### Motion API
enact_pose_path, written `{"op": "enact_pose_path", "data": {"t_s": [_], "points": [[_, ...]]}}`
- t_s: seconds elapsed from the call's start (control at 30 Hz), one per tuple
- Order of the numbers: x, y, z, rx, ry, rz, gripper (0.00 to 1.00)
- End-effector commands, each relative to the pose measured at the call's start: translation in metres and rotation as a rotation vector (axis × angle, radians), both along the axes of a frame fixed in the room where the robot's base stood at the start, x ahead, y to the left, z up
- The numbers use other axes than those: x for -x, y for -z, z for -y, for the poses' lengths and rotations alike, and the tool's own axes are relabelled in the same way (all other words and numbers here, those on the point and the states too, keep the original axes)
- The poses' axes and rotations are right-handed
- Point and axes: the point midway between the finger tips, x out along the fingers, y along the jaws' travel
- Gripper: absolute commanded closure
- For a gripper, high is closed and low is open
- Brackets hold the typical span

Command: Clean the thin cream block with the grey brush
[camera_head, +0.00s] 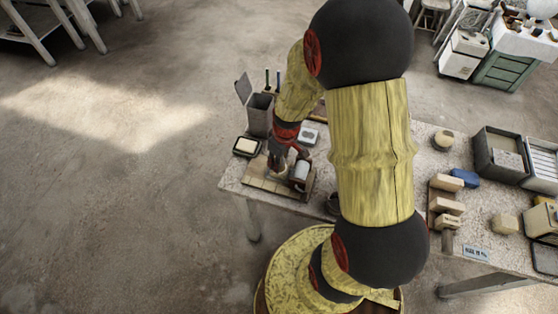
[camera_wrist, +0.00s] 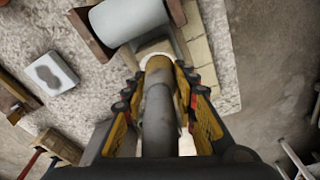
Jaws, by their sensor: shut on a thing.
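My gripper (camera_wrist: 160,92) is shut on a worn grey-brown rounded handle, the grey brush (camera_wrist: 158,115) as it appears, which lies lengthwise between the fingers. The brush's far end is over a pale cream block (camera_wrist: 152,49) on a wooden board (camera_wrist: 200,62). I cannot tell if they touch. The fingers and brush hide much of the block. In the head view my gripper (camera_head: 279,160) is low over the board (camera_head: 258,184), and the brush is too small to make out.
A white cylinder (camera_wrist: 128,18) lies in a wooden cradle beside the brush. A white dish with a grey patch (camera_wrist: 52,74) is to the left. In the head view, a dark tray with a cream slab (camera_head: 246,146) and a grey bin (camera_head: 260,113) stand near the board.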

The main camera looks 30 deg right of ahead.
Motion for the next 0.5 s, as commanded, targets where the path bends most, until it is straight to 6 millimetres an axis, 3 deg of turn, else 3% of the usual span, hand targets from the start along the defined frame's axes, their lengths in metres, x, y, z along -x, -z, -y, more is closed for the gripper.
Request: {"op": "enact_pose_path", "data": {"t_s": [0.5], "points": [[-0.0001, 0.0034, 0.0, 0.0, 0.0, 0.0, 0.97]]}}
